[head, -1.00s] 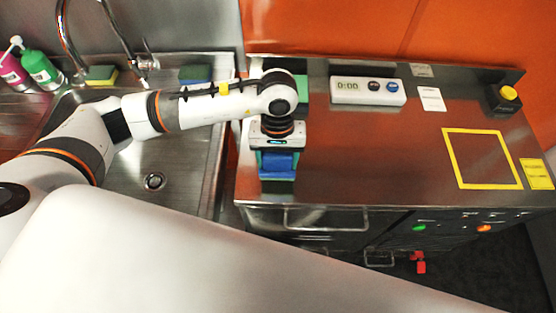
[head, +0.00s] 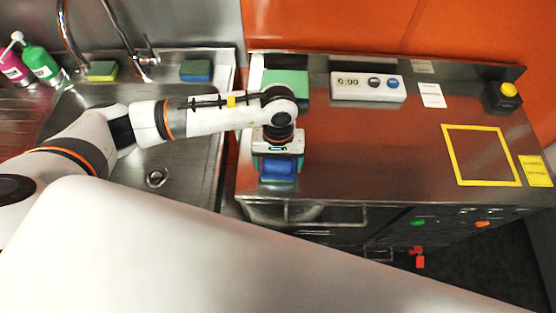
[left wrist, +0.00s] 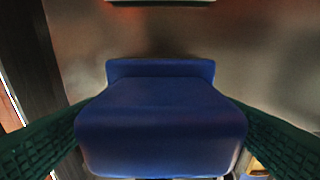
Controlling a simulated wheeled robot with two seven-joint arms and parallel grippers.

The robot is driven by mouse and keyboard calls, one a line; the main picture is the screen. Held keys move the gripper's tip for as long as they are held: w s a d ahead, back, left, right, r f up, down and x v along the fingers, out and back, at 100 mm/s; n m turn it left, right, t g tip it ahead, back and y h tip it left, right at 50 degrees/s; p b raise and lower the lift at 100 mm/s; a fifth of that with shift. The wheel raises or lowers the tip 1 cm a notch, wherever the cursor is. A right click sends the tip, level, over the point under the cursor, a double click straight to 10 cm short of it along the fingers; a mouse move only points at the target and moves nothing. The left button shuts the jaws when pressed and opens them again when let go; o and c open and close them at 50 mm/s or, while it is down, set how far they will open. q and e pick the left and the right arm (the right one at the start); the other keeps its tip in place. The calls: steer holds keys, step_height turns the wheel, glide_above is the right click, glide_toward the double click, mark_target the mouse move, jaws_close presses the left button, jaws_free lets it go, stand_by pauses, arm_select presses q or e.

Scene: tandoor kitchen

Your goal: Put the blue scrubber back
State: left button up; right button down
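The blue scrubber (head: 278,172) is at the front left of the steel counter, under my left gripper (head: 278,165). In the left wrist view the blue scrubber (left wrist: 160,125) fills the middle, with a narrower block behind its wide front part. The green fingers of my left gripper (left wrist: 160,140) press against its two sides, so the gripper looks shut on it. Whether its underside touches the counter is hidden. My right gripper is not in view.
A green block (head: 287,84) stands behind my left wrist on the counter. A timer (head: 367,88), a yellow square outline (head: 481,183) and a yellow button (head: 508,91) lie to the right. Mid-counter is clear.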

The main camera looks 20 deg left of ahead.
arm_select(q)
steer(key=shift+r+p, duration=0.25)
steer(key=shift+p, duration=0.05)
steer(key=r+b, duration=0.1)
steer(key=r, duration=0.2)
steer(key=w+r+b, duration=0.1)
steer(key=r+b, duration=0.1)
steer(key=r, duration=0.2)
steer(key=r+b, duration=0.1)
steer(key=r, duration=0.3)
steer(key=shift+w+a+b, duration=0.2)
steer(key=shift+b, duration=0.1)
steer(key=shift+r, duration=0.35)
steer(key=shift+f, duration=0.1)
